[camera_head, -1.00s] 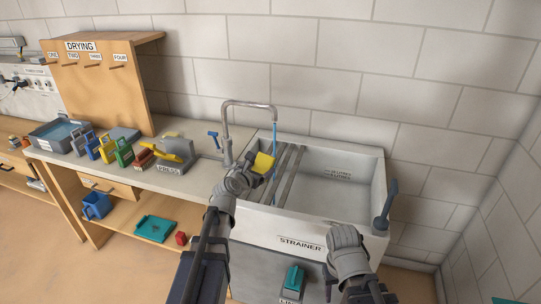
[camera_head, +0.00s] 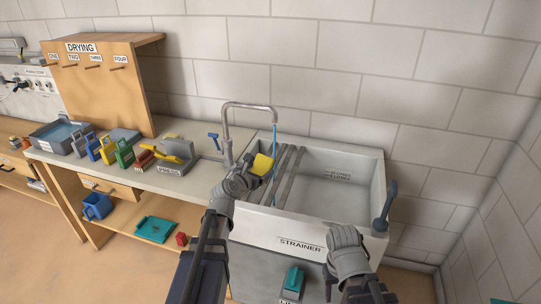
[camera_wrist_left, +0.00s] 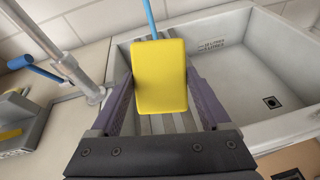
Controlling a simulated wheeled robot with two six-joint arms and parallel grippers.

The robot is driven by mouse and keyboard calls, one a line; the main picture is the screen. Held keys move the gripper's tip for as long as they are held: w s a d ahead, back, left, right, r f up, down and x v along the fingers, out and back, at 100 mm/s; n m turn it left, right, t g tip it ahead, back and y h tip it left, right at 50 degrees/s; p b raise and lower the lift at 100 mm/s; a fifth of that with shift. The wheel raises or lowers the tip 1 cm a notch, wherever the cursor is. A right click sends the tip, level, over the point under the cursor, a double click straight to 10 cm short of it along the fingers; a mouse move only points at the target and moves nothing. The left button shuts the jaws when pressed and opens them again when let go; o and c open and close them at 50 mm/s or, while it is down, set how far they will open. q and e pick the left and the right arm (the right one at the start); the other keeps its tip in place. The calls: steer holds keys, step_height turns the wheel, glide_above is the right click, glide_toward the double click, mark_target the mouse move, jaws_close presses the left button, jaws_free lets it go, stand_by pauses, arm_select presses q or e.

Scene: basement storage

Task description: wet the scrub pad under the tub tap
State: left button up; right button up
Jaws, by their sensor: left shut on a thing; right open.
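The scrub pad (camera_head: 262,164) is a yellow block held at the left edge of the tub (camera_head: 350,158). It also fills the middle of the left wrist view (camera_wrist_left: 159,76). My left gripper (camera_head: 254,171) is shut on the pad. The tub tap (camera_head: 228,135) arches over the tub, and a thin blue stream of water (camera_head: 275,140) falls from its spout. In the left wrist view the stream (camera_wrist_left: 150,18) meets the pad's top edge or passes behind it; I cannot tell which. My right gripper (camera_head: 344,238) is open and empty in front of the tub.
Dark bars cross the tub's left part. A blue tap lever (camera_head: 214,140) stands behind the counter's edge. A grey press (camera_head: 176,160) with a yellow handle and several colored blocks stand on the counter to the left. A dark blue handled tool (camera_head: 386,205) is at the tub's right rim.

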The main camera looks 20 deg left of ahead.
arm_select(q)
steer(key=shift+s+a+r+p, duration=0.1)
steer(key=shift+s+r+p, duration=0.65)
steer(key=shift+s, duration=0.3)
steer(key=shift+s+r+p, duration=0.65)
steer(key=shift+s+r, duration=0.2)
steer(key=shift+s, duration=0.15)
arm_select(e)
steer(key=shift+r, duration=1.65)
